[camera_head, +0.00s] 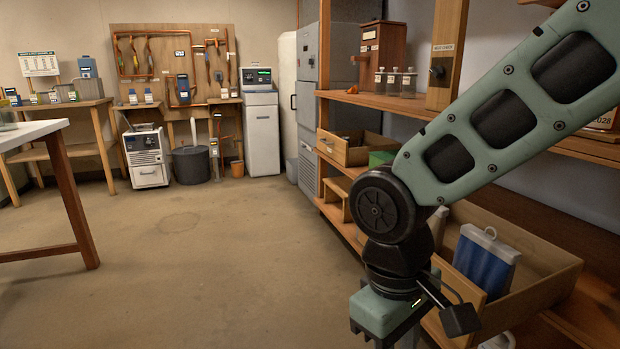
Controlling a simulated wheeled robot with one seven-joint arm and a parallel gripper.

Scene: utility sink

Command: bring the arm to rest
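My arm, pale green with dark oval insets, reaches in from the upper right and bends down at a round black joint. My gripper (385,316) hangs below that joint at the bottom of the view, pointing down. Its fingertips are cut off by the lower edge, so I cannot tell whether it is open or shut, or whether it holds anything. A small black part on a bracket sticks out to its right. The arm hides part of the shelving behind it.
Wooden shelving stands at the right, with an open drawer (345,149) and a large wooden bin (545,300) holding a blue-and-white item (486,258) close behind my gripper. A table (65,185) stands at the left. The concrete floor (200,270) between is clear.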

